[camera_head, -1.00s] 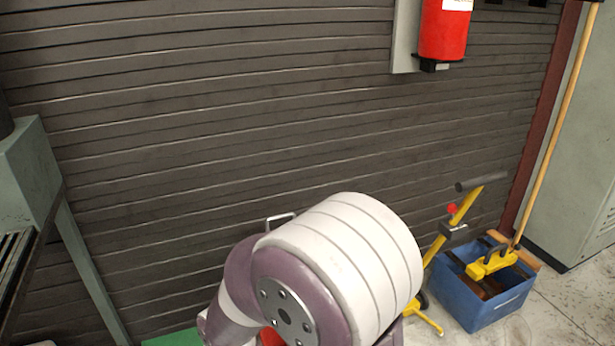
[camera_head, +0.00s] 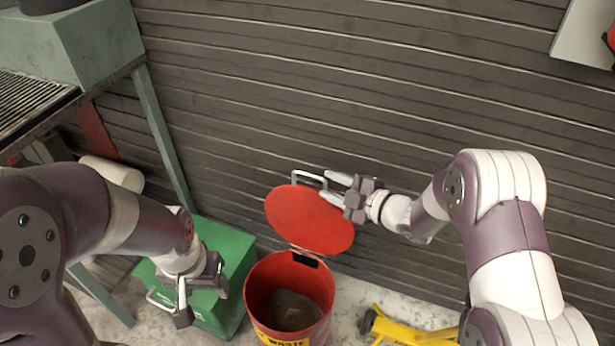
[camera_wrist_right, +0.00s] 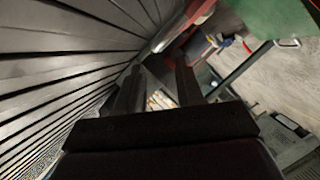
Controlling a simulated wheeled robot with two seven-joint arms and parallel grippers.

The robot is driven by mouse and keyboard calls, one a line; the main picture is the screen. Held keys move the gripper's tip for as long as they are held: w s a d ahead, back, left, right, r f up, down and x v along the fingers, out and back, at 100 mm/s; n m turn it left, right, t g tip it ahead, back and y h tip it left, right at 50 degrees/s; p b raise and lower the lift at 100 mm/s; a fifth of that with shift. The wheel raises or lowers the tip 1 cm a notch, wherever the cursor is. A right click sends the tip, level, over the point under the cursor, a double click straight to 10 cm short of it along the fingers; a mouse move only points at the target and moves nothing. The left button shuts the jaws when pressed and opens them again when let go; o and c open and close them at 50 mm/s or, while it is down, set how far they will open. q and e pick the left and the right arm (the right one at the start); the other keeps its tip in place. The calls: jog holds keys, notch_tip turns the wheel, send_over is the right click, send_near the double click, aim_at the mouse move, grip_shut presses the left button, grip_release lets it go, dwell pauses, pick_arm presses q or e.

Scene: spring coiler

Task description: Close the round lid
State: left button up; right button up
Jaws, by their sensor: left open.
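The round red lid (camera_head: 310,222) stands open, tilted up behind the red waste bin (camera_head: 262,290) and joined at the bin's back rim. A metal loop handle (camera_head: 309,174) shows at the lid's upper edge. My right gripper (camera_head: 327,187) is at the lid's upper right edge, its fingers apart beside the handle's right end; contact is unclear. The right wrist view shows both fingers (camera_wrist_right: 158,82) with a gap between them. My left gripper (camera_head: 184,293) hangs open and empty left of the bin, in front of the green box.
The green box (camera_head: 232,245) with a metal handle stands left of the bin. A yellow tool (camera_head: 405,332) lies to the bin's right. A dark slatted wall (camera_head: 400,100) rises close behind the lid. A grey machine table (camera_head: 90,40) is at the left.

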aim_at(311, 176)
jog(key=b+x, duration=0.2)
jog(key=x, duration=0.5)
jog(key=shift+w+f, duration=0.15)
jog(key=shift+f, duration=0.05)
jog(key=shift+w+a, duration=0.3)
jog(key=shift+w, duration=0.05)
grip_shut()
